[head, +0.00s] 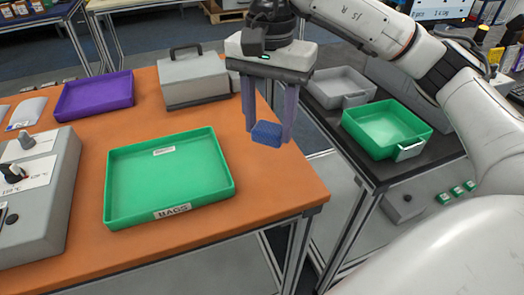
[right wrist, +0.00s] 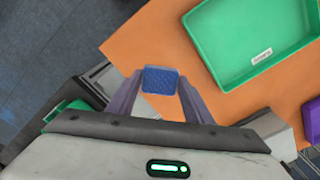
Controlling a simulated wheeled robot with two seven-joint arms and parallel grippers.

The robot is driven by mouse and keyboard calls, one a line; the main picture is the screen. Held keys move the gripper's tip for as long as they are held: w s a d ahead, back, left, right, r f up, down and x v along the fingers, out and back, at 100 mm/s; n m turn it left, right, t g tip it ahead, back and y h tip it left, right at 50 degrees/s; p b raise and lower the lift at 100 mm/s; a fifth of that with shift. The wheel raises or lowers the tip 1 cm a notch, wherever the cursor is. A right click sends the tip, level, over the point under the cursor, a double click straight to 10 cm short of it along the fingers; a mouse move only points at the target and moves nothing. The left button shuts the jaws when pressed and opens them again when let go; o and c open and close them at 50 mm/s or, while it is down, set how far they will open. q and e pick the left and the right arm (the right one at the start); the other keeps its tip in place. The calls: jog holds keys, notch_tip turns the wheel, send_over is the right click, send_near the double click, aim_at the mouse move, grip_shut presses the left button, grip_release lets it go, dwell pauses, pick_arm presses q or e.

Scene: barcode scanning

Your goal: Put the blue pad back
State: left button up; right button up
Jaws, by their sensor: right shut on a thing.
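The blue pad (head: 267,134) is held between the fingertips of my right gripper (head: 268,128), which is shut on it. In the head view they hang near the right edge of the orange table (head: 285,190), in the air as far as I can tell. The right wrist view also shows the blue pad (right wrist: 160,79) between the fingers, with the orange table's edge behind it. My left gripper does not show in either view.
A green tray labelled BAGS (head: 170,175) lies on the orange table, left of the pad. A purple tray (head: 95,95), a grey case (head: 193,80) and a grey control box (head: 40,190) stand around it. A green bin (head: 385,130) and a grey bin (head: 340,87) are on the dark right-hand table.

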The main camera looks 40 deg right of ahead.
aim_at(270, 129)
jog(key=shift+s+f, duration=0.2)
jog(key=shift+f, duration=1.45)
notch_tip(270, 129, down, 4)
jog(key=shift+r, duration=0.2)
jog(key=shift+f, duration=0.25)
jog(key=o, duration=1)
jog(key=shift+r, duration=0.1)
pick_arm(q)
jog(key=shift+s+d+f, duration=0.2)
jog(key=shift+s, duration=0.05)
